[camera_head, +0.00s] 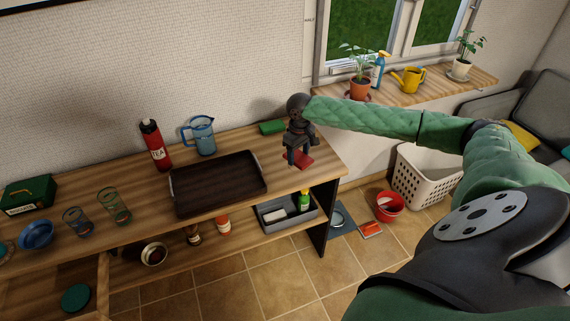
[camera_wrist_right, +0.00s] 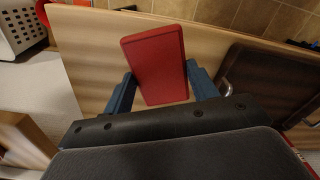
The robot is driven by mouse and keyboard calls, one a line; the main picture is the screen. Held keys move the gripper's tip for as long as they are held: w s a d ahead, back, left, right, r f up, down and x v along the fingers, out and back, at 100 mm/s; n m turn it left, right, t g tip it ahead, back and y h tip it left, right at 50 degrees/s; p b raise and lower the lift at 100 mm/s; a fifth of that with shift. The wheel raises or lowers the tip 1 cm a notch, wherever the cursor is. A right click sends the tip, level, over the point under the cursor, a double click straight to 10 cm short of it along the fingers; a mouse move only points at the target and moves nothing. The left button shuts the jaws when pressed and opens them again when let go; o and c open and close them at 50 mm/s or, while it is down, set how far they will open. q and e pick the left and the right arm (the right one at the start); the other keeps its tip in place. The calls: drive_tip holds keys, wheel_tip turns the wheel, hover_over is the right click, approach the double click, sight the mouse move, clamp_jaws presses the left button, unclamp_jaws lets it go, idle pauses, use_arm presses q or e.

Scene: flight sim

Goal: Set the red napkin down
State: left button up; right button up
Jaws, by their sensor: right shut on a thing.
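The red napkin (camera_head: 302,159) is a flat red rectangle at the right end of the wooden sideboard top (camera_head: 290,190). My right gripper (camera_head: 298,163) is above that end, pointing down, with its jaws shut on the napkin. In the right wrist view the napkin (camera_wrist_right: 156,62) sits between the two blue fingers (camera_wrist_right: 160,92), with the wooden top behind it. Whether the napkin touches the wood I cannot tell. My left gripper is in neither view.
A dark tray (camera_head: 218,183) lies left of the gripper. A green item (camera_head: 272,127) lies behind it, near the wall. A blue pitcher (camera_head: 199,136) and red tea bottle (camera_head: 155,145) stand farther left. The sideboard's right edge is close to the gripper.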

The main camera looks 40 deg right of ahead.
drive_tip(key=shift+s+d+r+b, duration=0.3)
drive_tip(key=shift+s+d+r, duration=0.35)
drive_tip(key=shift+d, duration=0.1)
drive_tip(key=shift+s+d+r+b, duration=0.25)
drive_tip(key=shift+s+d+r, duration=0.3)
drive_tip(key=shift+d, duration=0.2)
drive_tip(key=shift+a, duration=0.1)
drive_tip(key=w+a, duration=0.4)
drive_tip(key=a, duration=0.5)
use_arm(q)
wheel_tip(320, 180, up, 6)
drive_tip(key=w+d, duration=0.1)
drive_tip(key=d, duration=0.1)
use_arm(e)
drive_tip(key=m+p, duration=0.3)
drive_tip(key=m, duration=0.2)
hover_over(240, 177)
wheel_tip(240, 177, down, 6)
drive_tip(key=shift+w+f, duration=0.1)
drive_tip(key=shift+n, duration=0.3)
drive_tip(key=shift+f+p, duration=0.9)
drive_tip(key=shift+f, duration=1.15)
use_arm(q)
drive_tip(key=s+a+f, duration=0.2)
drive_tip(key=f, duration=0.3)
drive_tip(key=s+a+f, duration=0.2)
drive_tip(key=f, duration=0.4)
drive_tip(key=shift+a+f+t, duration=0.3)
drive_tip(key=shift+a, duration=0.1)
